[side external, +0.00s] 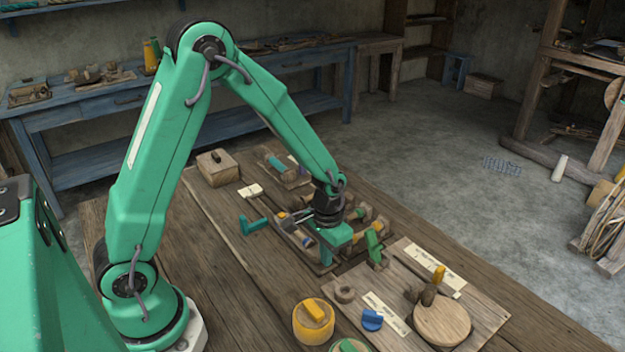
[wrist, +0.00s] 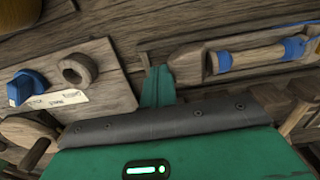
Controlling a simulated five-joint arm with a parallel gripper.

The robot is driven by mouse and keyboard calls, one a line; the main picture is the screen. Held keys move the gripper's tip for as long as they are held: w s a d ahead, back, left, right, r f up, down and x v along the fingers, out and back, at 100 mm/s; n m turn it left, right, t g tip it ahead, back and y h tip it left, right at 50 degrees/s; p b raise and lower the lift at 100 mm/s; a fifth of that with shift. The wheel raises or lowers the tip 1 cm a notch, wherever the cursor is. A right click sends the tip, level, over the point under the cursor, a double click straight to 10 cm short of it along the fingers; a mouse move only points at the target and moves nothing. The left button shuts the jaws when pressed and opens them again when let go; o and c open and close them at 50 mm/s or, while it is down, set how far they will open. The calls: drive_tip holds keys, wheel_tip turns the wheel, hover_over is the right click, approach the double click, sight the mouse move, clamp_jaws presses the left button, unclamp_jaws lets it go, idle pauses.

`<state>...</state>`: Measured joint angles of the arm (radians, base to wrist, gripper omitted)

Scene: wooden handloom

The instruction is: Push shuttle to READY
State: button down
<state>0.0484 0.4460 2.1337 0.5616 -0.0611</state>
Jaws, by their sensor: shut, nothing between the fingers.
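The shuttle (wrist: 190,65) is a pale wooden boat shape with a bobbin banded in blue. It lies in a wooden track at the upper right of the wrist view. My gripper (wrist: 157,82) has its green fingers shut and empty, low beside the shuttle's rounded left end. I cannot tell whether they touch. In the side view my gripper (side external: 326,250) is down among the loom parts, and it and the wrist hide much of the shuttle. No READY mark can be read in either view.
A board with a blue knob (wrist: 27,87), a wooden ring (wrist: 78,70) and a label lies left of my gripper.

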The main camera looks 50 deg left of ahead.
sight(300, 232)
drive_tip(key=shift+s+a, duration=0.1)
drive_tip(key=shift+a, duration=5.8)
drive_tip(key=shift+d, duration=0.2)
drive_tip(key=shift+d, duration=0.45)
drive_tip(key=shift+r, duration=3.5)
drive_tip(key=shift+r, duration=0.1)
